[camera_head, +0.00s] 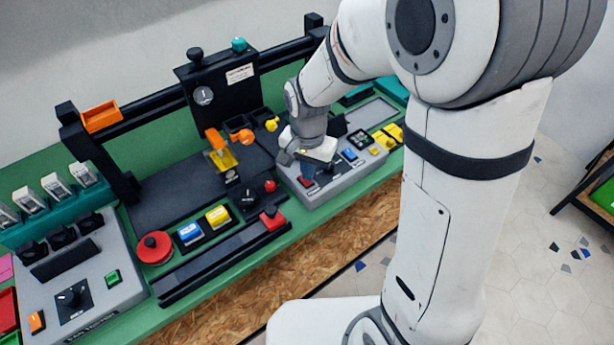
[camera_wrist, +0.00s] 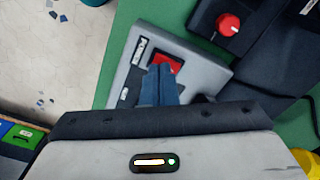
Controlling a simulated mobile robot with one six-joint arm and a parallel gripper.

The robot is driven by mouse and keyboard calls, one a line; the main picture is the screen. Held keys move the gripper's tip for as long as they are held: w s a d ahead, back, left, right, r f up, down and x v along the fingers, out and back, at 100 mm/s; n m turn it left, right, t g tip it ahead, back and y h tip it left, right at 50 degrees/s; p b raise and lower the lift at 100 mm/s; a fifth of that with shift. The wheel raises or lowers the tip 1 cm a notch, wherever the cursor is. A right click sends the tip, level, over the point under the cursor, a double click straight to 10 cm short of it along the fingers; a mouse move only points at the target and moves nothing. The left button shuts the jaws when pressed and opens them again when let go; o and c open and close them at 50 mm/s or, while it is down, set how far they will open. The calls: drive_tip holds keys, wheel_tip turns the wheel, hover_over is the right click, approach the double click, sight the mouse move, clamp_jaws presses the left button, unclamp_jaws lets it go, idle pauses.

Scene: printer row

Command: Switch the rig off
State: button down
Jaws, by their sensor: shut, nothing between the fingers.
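A grey control box (camera_head: 345,180) stands at the right part of the green bench. It bears a red switch (camera_head: 306,182) near its left front corner, which also shows in the wrist view (camera_wrist: 168,62). My gripper (camera_head: 308,170) is shut and empty, pointing down at this switch. In the wrist view its dark blue fingertips (camera_wrist: 161,72) overlap the near part of the red switch. I cannot tell whether they touch it. The switch's position cannot be read, as the fingers partly hide it. A label (camera_wrist: 140,50) beside the switch is too small to read.
The same box has a blue button (camera_head: 350,154) and a dark display (camera_head: 360,139). Left of it stand a black dial (camera_head: 247,196), yellow (camera_head: 217,215) and blue (camera_head: 190,232) buttons and a red mushroom button (camera_head: 154,247). A dark upright panel (camera_head: 222,85) rises behind.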

wheel_tip(320, 180, up, 6)
drive_tip(key=p, duration=0.4)
drive_tip(key=shift+r, duration=0.1)
idle(0.5)
drive_tip(key=s+d+r+n+t, duration=0.3)
drive_tip(key=s+d+r+n, duration=0.2)
drive_tip(key=s+d+r, duration=0.6)
drive_tip(key=shift+s+d+r, duration=0.4)
drive_tip(key=shift+s+d, duration=0.45)
drive_tip(key=shift+d, duration=0.1)
